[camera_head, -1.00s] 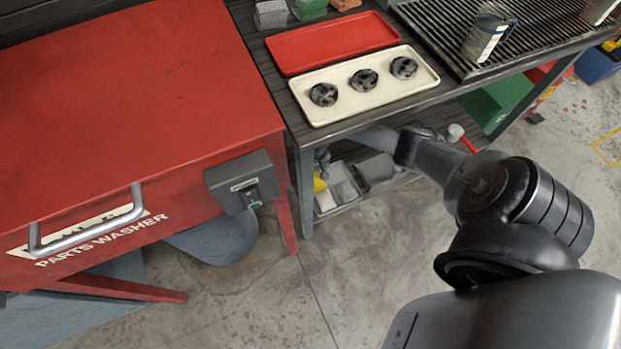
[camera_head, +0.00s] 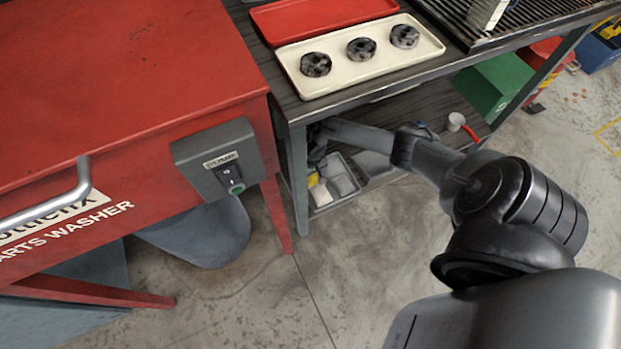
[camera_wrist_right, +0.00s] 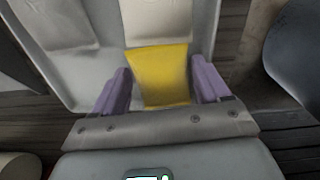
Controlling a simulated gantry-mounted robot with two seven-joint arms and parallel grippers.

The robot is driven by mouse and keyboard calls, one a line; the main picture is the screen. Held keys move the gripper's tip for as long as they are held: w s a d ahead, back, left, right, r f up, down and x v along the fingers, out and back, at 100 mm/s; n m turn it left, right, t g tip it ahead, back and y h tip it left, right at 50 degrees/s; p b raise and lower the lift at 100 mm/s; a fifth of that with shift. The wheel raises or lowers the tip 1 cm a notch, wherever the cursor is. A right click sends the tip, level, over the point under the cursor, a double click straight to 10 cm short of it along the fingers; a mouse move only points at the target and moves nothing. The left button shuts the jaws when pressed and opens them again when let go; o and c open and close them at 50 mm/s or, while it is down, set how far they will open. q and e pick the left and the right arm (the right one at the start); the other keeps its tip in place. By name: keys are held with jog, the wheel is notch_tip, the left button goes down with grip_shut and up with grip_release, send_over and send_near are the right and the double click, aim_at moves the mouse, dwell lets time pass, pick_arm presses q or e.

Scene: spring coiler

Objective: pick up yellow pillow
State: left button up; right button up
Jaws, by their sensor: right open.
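The yellow pillow (camera_wrist_right: 160,72) is a small yellow piece in a grey tray (camera_wrist_right: 93,72) in the right wrist view. My right gripper (camera_wrist_right: 161,84) is open, with one purple finger on each side of the pillow. I cannot tell whether either finger touches it. In the head view, a small patch of yellow pillow (camera_head: 313,180) shows by the grey tray (camera_head: 352,196) on the lower shelf. My right gripper (camera_head: 317,160) reaches under the bench there and is mostly hidden. My left gripper is not in view.
The workbench edge (camera_head: 400,78) lies above my right forearm. Its leg (camera_head: 298,185) and the red parts washer (camera_head: 110,70) stand left of the tray. A cream tray (camera_head: 432,45) with three dark round pieces sits on top. A green box (camera_head: 495,85) is right on the shelf.

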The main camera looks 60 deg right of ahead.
jog(key=shift+f, duration=0.2)
jog(key=c, duration=0.8)
